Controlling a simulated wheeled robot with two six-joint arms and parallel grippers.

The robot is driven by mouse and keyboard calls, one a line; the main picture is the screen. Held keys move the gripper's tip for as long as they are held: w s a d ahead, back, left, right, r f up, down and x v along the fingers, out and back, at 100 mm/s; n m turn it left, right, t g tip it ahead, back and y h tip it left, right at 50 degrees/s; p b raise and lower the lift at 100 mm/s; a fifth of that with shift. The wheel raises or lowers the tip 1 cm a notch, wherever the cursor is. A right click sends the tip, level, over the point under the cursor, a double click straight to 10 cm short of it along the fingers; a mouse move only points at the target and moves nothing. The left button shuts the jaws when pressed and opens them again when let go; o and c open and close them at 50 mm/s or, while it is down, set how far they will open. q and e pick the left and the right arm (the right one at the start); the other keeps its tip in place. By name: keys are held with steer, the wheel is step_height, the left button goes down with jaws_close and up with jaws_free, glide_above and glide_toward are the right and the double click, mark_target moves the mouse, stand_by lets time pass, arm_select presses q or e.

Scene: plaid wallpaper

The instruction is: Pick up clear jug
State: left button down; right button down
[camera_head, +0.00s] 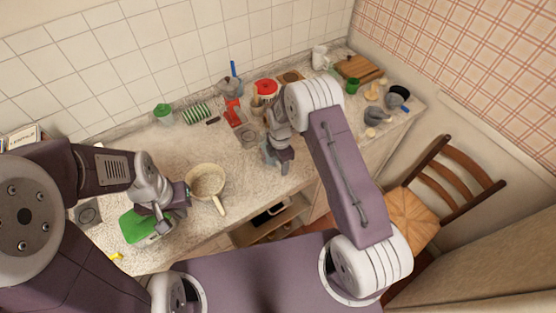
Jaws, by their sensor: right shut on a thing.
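My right gripper (280,158) is over the worktop, right of the middle, pointing down. It is shut on a small bluish-grey, see-through-looking thing, which I take to be the clear jug (268,152). The fingers and wrist hide much of it, and I cannot tell whether it touches the worktop. My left gripper (160,216) is at the left, over or beside a green item (138,228). Its fingers are too small and dark to show whether they are open or shut.
A cream pan (205,178) sits between the grippers. Behind are a red-lidded jar (266,87), a red item (233,113), a green cup (163,113) and a striped green rack (197,113). A green mug (351,85) stands back right. A wooden chair (430,195) is beside the worktop.

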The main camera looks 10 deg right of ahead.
steer(key=shift+w+r, duration=0.1)
steer(key=shift+r, duration=0.45)
step_height(320, 180, up, 3)
steer(key=shift+f+b, duration=0.1)
steer(key=shift+b, duration=0.65)
steer(key=s+d+r+b, duration=0.2)
steer(key=s+d+r, duration=0.4)
steer(key=s, duration=0.4)
steer(key=shift+r+b, duration=0.35)
steer(key=shift+r, duration=0.1)
